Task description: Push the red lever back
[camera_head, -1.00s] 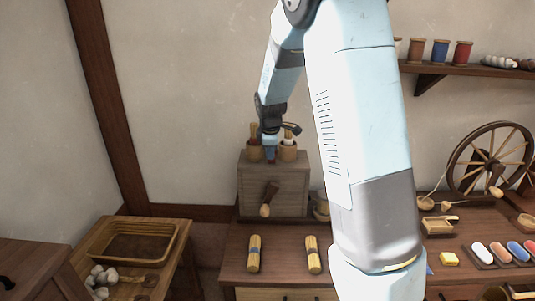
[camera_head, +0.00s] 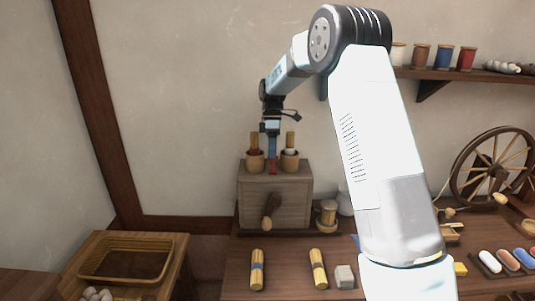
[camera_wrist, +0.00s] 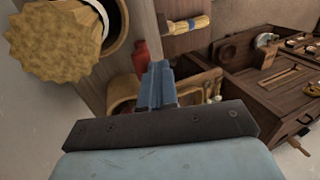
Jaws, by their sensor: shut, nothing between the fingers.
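The red lever (camera_head: 272,166) stands on top of the wooden box, between two cups. In the wrist view its red part (camera_wrist: 141,57) shows just beside my fingers, and the rest of it is partly hidden. My gripper (camera_head: 271,141) is shut and empty, pointing down just above the lever in the head view. Its blue fingers (camera_wrist: 157,85) show in the middle of the wrist view. I cannot tell whether they touch the lever.
The wooden box (camera_head: 292,207) has a crank (camera_head: 270,208) on its front. The left cup (camera_head: 255,161) and right cup (camera_head: 289,161) hold brushes close to my gripper. Brush bundles (camera_head: 257,270) lie on the table. A spool (camera_head: 327,214) stands right of the box.

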